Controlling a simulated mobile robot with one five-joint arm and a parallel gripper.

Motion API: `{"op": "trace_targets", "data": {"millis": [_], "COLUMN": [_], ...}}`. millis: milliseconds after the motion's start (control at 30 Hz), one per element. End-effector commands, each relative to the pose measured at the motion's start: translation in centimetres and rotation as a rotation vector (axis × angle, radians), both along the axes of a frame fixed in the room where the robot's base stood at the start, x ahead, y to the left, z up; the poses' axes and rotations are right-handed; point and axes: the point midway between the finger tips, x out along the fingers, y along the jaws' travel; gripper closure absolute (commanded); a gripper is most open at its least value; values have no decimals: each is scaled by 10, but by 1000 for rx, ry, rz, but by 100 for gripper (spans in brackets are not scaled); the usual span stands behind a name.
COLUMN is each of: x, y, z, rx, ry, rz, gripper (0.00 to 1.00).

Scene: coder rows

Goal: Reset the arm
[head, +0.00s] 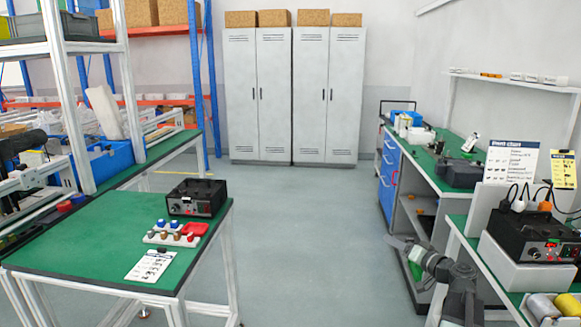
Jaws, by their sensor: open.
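My arm rises from the bottom edge, right of centre, in front of the right-hand workbench. It is bent, and its end points left and away from me. My gripper (397,243) is at that end, over the aisle floor beside the bench. It is small in the view and looks empty, with its jaws apart. It touches nothing that I can see.
A green-topped table (95,250) at left holds a black device (197,197), small coloured parts and a printed card (150,265). At right, a black box (530,240) with cables stands close to my arm. The aisle floor (310,230) is clear up to grey cabinets (328,95).

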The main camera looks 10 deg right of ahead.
Motion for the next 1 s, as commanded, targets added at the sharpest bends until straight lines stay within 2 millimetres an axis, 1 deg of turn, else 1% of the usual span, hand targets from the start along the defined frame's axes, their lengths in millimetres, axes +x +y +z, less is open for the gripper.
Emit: {"op": "trace_targets", "data": {"millis": [33, 67, 100, 133, 167, 200, 233, 267, 300, 367, 400, 467, 500, 533, 600, 633, 700, 767, 867, 900, 967, 1000], "x": [15, 21, 28, 32, 35, 37, 37, 35, 31, 22, 14, 0, -11, -19, -42, -52, -75, -92, -116, -125, -140, -144], "y": [45, 70, 104, 129, 155, 189, 214, 239, 271, 313, 338, 369, 387, 399, 421, 428, 429, 417, 379, 364, 342, 342], "z": [-8, -13, -22, -28, -35, -45, -52, -60, -72, -88, -99, -115, -125, -133, -152, -160, -176, -187, -199, -201, -203, -202], "rx": [-20, -34, -54, -71, -87, -111, -131, -149, -180, -224, -255, -303, -337, -364, -433, -466, -538, -590, -648, -665, -673, -622], "ry": [29, 50, 80, 103, 128, 166, 194, 225, 268, 334, 379, 451, 500, 538, 640, 689, 808, 910, 1080, 1148, 1259, 1303], "rz": [71, 110, 167, 208, 250, 307, 348, 391, 445, 518, 562, 618, 651, 672, 710, 719, 713, 677, 565, 510, 405, 345], "gripper": [52, 52, 52, 52, 52, 52, 52, 52, 52, 52, 52, 52, 52, 52, 52, 52, 52, 52, 52, 52, 52, 52]}}
